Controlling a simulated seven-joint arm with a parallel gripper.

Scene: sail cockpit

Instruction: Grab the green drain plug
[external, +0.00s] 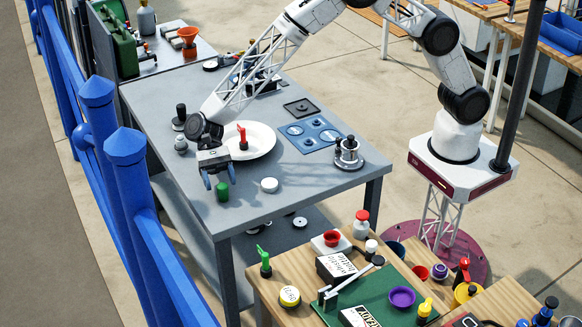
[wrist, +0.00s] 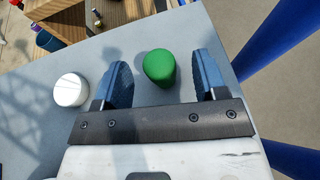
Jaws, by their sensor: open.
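The green drain plug (external: 222,191) is a small green cylinder standing on the grey table near its front left edge. In the wrist view the plug (wrist: 159,68) lies between the two blue fingers, with a gap on each side. My gripper (external: 219,178) is open and points down at the plug; in the wrist view my gripper (wrist: 164,82) holds nothing. I cannot tell exactly how far the fingertips are above the table.
A white round cap (external: 269,185) sits on the table close by; it also shows in the wrist view (wrist: 71,90). A white plate (external: 258,147) with a red-handled item (external: 242,137) lies behind. A blue railing (external: 134,190) runs along the left.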

